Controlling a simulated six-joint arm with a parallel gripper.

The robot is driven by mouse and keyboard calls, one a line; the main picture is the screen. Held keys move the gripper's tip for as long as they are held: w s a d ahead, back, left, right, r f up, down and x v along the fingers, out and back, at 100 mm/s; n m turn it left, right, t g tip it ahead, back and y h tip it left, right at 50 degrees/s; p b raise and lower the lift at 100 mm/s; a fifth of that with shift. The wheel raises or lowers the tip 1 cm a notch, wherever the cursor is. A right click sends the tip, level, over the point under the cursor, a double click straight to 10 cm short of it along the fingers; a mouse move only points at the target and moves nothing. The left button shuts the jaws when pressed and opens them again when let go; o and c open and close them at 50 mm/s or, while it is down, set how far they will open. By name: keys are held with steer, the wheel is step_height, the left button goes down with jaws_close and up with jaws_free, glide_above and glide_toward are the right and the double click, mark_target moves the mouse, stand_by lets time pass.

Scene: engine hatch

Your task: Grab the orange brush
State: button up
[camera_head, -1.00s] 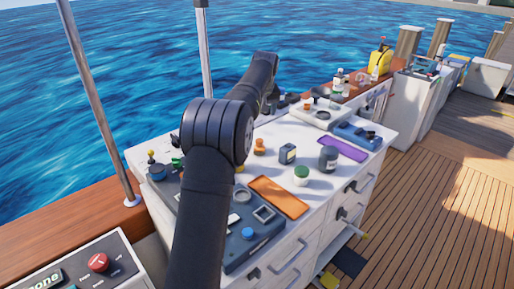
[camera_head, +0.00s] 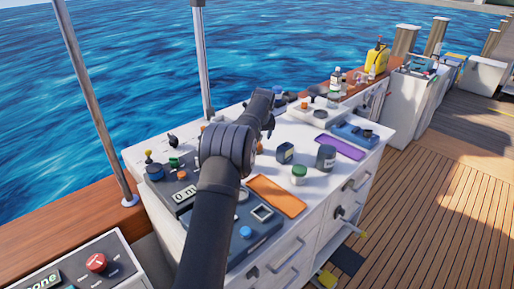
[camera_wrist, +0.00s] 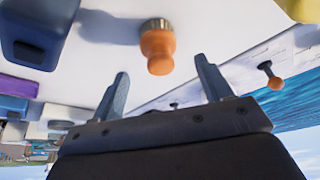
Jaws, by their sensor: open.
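The orange brush (camera_wrist: 157,52) shows in the wrist view at the upper middle. It has a rounded orange handle and a tan bristle end, and stands on the white counter top. My gripper (camera_wrist: 162,76) is open, with its two fingers apart and nothing between them. The brush lies just beyond the fingertips, roughly in line with the gap. In the head view my gripper (camera_head: 268,128) is over the counter, and my arm hides most of the brush.
A dark bottle (camera_head: 326,158), a small dark jar (camera_head: 285,152) and a green-lidded jar (camera_head: 299,174) stand right of my arm. An orange tray (camera_head: 276,195) and a purple tray (camera_head: 338,148) lie flat. A blue-grey control panel (camera_head: 250,238) is at the front.

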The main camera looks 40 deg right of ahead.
steer(key=x, duration=0.4)
steer(key=shift+w+f, duration=0.1)
steer(key=shift+f, duration=0.3)
steer(key=shift+c, duration=0.2)
steer(key=c, duration=1.1)
steer(key=shift+o, duration=0.2)
steer(key=shift+r, duration=0.2)
